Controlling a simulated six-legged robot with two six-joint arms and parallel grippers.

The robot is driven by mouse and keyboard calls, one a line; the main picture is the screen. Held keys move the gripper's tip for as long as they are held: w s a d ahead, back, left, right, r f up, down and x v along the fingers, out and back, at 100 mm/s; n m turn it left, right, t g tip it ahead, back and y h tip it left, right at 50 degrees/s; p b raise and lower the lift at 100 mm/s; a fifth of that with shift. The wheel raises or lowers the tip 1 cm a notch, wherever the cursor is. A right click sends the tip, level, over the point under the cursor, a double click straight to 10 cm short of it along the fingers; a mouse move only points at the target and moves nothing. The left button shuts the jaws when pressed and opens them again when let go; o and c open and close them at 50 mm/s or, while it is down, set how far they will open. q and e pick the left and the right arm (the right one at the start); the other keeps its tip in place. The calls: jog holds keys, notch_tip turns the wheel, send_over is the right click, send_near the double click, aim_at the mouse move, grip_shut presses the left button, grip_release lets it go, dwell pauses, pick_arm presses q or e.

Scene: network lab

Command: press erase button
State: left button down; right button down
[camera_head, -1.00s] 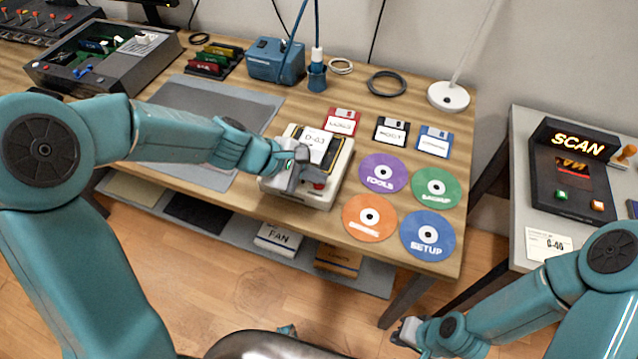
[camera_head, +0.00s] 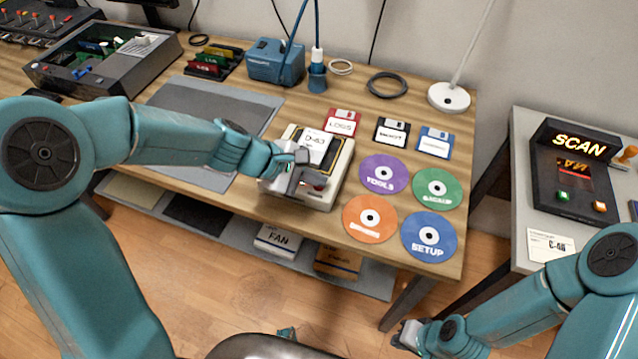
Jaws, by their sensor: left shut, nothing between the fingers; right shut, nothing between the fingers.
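A beige box-shaped device (camera_head: 340,170) stands on the wooden table and carries a label reading like D-63. A small red part (camera_head: 318,184) shows on its front near my gripper; whether it is the erase button I cannot tell. My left gripper (camera_head: 291,186) is shut and empty, at the front left of the device's top. It covers part of the front, and I cannot tell whether it touches. My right gripper (camera_head: 403,336) is shut and empty, low at the bottom of the view, away from the device.
Floppy disks (camera_head: 391,131) and several coloured discs (camera_head: 384,174) lie right of the device. A grey mat (camera_head: 215,105) lies left of it, and a blue box (camera_head: 275,62) stands behind. A SCAN console (camera_head: 570,175) stands on the separate grey table at right.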

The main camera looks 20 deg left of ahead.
aim_at(315, 188)
pick_arm(q)
jog(key=shift+r, duration=0.1)
jog(key=shift+r+p, duration=0.7)
jog(key=shift+r, duration=0.1)
notch_tip(315, 188, up, 5)
jog(key=p, duration=0.4)
jog(key=shift+p, duration=0.3)
dwell(0.6)
